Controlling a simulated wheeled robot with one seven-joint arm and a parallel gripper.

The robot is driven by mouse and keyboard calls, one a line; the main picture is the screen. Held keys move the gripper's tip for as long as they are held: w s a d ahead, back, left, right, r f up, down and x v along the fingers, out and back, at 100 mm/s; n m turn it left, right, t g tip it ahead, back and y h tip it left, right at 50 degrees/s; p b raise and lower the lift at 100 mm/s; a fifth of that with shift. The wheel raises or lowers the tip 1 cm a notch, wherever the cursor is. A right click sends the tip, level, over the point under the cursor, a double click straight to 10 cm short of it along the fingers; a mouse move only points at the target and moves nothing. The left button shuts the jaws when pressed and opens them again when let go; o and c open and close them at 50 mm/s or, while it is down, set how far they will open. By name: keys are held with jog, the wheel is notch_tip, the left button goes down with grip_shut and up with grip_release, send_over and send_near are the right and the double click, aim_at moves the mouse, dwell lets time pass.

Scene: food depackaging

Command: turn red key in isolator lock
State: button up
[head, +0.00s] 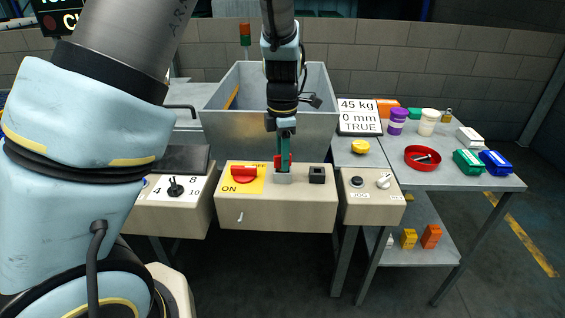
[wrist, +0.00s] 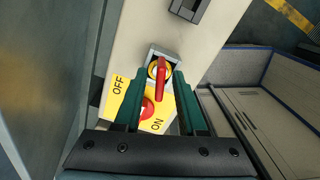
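The red key (wrist: 160,78) sits in the isolator lock (wrist: 152,52), a small grey block with a yellow disc, on top of a cream box. In the wrist view the key's bar points along my fingers. My gripper (wrist: 160,82) is open, with one green finger on each side of the key and gaps between. In the head view my gripper (head: 285,158) points down at the lock (head: 283,178) and hides most of the key. Beside the lock is a red rotary switch (head: 244,174) on a yellow ON/OFF plate (head: 258,184).
A black square fitting (head: 317,174) stands just right of the lock. A control box (head: 372,210) with knobs is further right, and a dial box (head: 180,215) is left. A large grey bin (head: 225,125) stands behind. A side table (head: 465,185) holds a red dish (head: 410,163) and several small containers.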

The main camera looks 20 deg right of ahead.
notch_tip(320, 180, up, 7)
jog(key=p, duration=0.7)
dwell(0.3)
jog(key=shift+a, duration=0.1)
